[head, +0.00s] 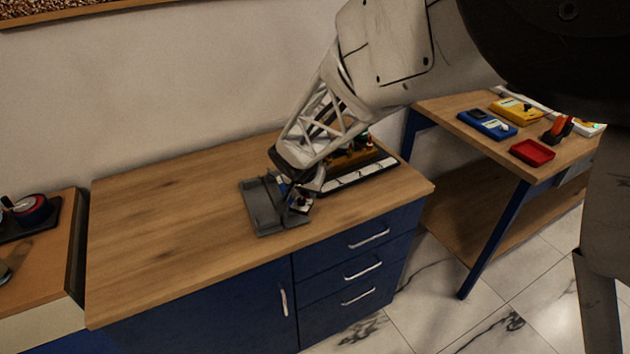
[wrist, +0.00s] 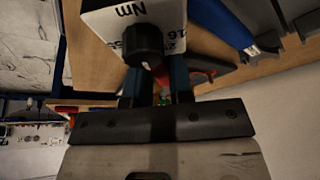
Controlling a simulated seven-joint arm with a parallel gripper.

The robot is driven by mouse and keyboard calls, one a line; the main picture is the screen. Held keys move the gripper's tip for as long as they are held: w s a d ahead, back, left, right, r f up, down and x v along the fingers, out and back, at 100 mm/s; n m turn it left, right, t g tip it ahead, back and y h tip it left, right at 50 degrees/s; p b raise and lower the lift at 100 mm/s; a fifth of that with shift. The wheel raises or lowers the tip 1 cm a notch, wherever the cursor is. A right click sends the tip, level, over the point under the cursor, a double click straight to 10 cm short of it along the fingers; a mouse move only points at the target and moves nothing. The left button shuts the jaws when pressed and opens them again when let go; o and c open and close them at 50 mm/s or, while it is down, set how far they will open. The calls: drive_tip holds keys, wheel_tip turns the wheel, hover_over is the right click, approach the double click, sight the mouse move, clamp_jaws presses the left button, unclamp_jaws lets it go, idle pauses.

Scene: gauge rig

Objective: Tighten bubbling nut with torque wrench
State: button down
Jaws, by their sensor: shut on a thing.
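My gripper (head: 297,193) reaches down over the front right of the bench, at the right side of a grey holder (head: 262,210). In the wrist view, my gripper (wrist: 155,90) is shut on a tool with a round black end (wrist: 143,44) and a red part, which looks like a torque wrench. Most of it is hidden by the fingers. A white label with "Nm" (wrist: 122,14) lies behind the black end. A blue-handled tool (wrist: 222,22) lies to the right. The gauge rig (head: 358,174) stands behind and right of my gripper, partly covered by my arm. I cannot make out the bubbling nut.
The wooden bench top (head: 165,215) is clear to the left. A wall stands close behind the bench.

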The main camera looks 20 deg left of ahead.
drive_tip(key=shift+s, duration=1.1)
drive_tip(key=shift+r, duration=2.25)
drive_tip(key=shift+a, duration=0.1)
